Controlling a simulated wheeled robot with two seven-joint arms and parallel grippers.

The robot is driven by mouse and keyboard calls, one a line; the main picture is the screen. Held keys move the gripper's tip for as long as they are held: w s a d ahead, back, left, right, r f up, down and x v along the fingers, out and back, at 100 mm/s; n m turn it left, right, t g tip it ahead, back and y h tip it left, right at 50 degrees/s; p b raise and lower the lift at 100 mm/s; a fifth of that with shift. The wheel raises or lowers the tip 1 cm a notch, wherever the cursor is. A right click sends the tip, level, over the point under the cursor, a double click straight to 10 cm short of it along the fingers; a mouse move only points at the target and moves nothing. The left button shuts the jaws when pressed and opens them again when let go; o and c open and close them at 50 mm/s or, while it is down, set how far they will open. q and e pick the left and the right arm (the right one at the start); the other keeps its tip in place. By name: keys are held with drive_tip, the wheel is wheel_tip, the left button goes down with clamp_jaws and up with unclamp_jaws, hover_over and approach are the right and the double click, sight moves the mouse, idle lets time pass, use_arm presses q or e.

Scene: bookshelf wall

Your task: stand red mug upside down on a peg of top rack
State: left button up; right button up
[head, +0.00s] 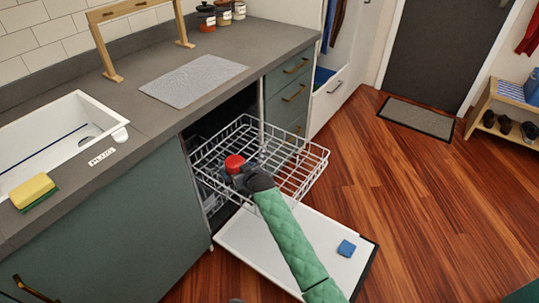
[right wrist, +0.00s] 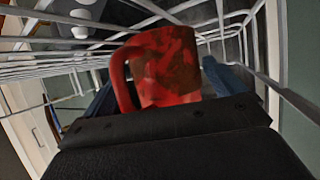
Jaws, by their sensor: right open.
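The red mug (head: 234,163) is at the left part of the dishwasher's pulled-out top rack (head: 312,172). In the head view its upper end looks like a closed round red face, which fits upside down; its rim is hidden. My right gripper (head: 238,178) reaches into the rack at the mug. In the right wrist view the mug (right wrist: 165,68) stands between the open blue fingers (right wrist: 225,80), with its handle to the left. I cannot tell whether it sits on a peg. My left gripper is not in view.
A sink (head: 60,140) with a yellow sponge (head: 33,191) nearby is left on the counter. A grey mat (head: 193,79) lies behind.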

sight(238, 164)
wheel_tip(238, 164, up, 4)
drive_tip(key=shift+r+p, duration=0.15)
drive_tip(key=shift+p, duration=0.45)
wheel_tip(238, 164, up, 9)
drive_tip(key=p, duration=0.7)
drive_tip(key=shift+p, duration=0.3)
drive_tip(key=s+d+r+m+t+h+p, duration=0.1)
drive_tip(key=s+d+r+m+t+p, duration=0.1)
drive_tip(key=s+d+r, duration=0.3)
drive_tip(key=s+d+r+m+t+h+p, duration=0.2)
drive_tip(key=s+d+r, duration=0.4)
drive_tip(key=d, duration=0.8)
drive_tip(key=shift+s+d+r+t+h+p, duration=0.25)
drive_tip(key=shift+t+p, duration=0.25)
drive_tip(key=shift+p, duration=0.55)
drive_tip(key=shift+s+f, duration=0.15)
